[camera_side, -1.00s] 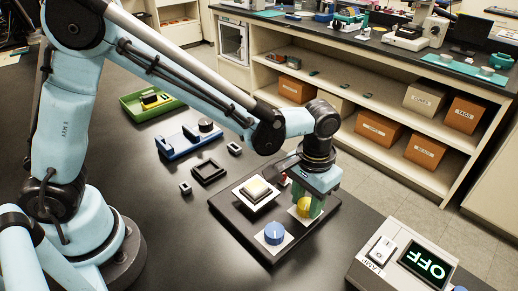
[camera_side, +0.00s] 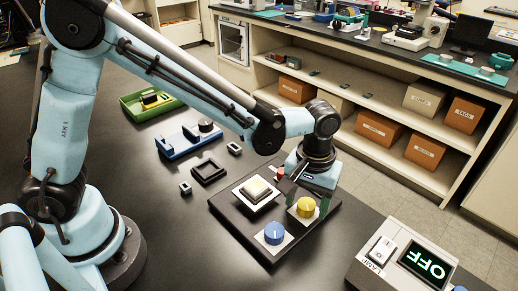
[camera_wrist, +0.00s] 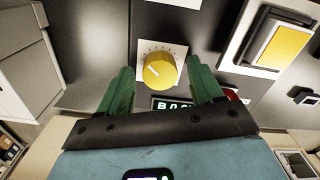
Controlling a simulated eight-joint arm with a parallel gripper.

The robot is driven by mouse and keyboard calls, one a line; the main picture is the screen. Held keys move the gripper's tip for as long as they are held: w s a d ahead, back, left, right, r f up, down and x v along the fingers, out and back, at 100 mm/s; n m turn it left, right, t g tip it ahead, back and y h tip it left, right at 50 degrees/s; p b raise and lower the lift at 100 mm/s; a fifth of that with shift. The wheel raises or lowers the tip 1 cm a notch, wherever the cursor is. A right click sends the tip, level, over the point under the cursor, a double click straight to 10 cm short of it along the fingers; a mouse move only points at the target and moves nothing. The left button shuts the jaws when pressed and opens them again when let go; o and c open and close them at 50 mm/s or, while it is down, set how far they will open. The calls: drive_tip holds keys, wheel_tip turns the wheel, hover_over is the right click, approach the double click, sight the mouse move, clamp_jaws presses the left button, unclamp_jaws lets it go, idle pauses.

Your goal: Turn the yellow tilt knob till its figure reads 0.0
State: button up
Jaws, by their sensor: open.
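The yellow tilt knob (camera_side: 305,206) sits on a pale plate at the right corner of the black instrument base (camera_side: 241,232). In the wrist view the yellow knob (camera_wrist: 160,71) shows a white mark on its left part and a ring of tick marks. A small green-lit display (camera_wrist: 172,103) lies beside it, partly hidden by my gripper, so its figure cannot be fully read. My gripper (camera_wrist: 158,67) is open, with one green finger on either side of the knob. In the side view my gripper (camera_side: 308,200) is over the knob; contact cannot be told.
A blue knob (camera_side: 274,233) stands near the yellow one. A raised yellow-topped stage (camera_side: 257,189) is on the same base, with a red part (camera_side: 281,172) close to my gripper.

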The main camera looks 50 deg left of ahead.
drive_tip(key=shift+r, duration=4)
wheel_tip(320, 180, up, 12)
hover_over(307, 204)
drive_tip(key=s+a+f+m+t, duration=0.2)
drive_tip(key=s+a+f+t, duration=0.1)
drive_tip(key=a, duration=0.6)
drive_tip(key=s+a+f+m+t, duration=0.1)
drive_tip(key=s+a+f+t, duration=0.3)
drive_tip(key=a, duration=0.5)
wheel_tip(307, 204, down, 2)
drive_tip(key=shift+s+a+f+m, duration=0.1)
drive_tip(key=shift+s+a+m, duration=0.2)
drive_tip(key=shift+m, duration=0.1)
